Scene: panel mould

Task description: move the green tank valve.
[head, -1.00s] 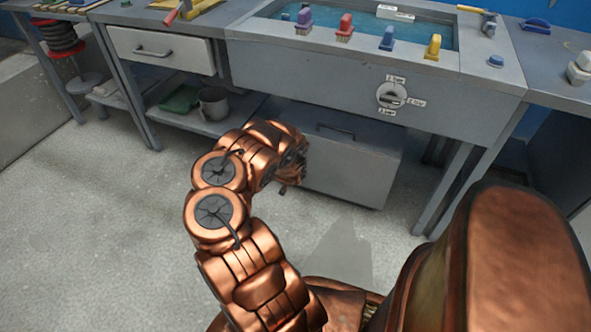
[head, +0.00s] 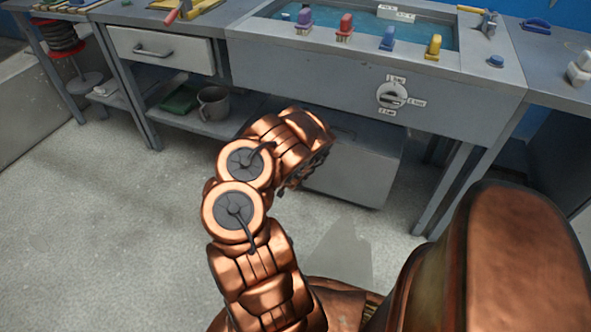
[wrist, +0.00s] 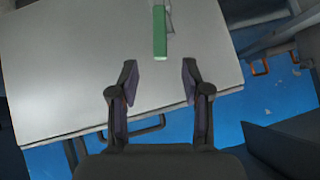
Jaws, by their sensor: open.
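A narrow green bar (wrist: 160,33), which looks like the green valve's handle, shows at the top of the wrist view against a pale grey panel. A short grey metal piece sits beside its upper end. My gripper (wrist: 160,78) is open and empty, with its two dark fingers spread left and right. The green bar lines up with the gap between the fingertips, beyond them and apart from them. In the head view I see no green valve; my copper arm covers part of the space under the tank (head: 300,67).
A grey cabinet (head: 362,172) stands under the tank, behind my arm. A round labelled dial (head: 391,95) is on the tank's front. A shelf at left holds a grey mug (head: 213,103). Bench legs stand at right. The floor (head: 110,235) at left is clear.

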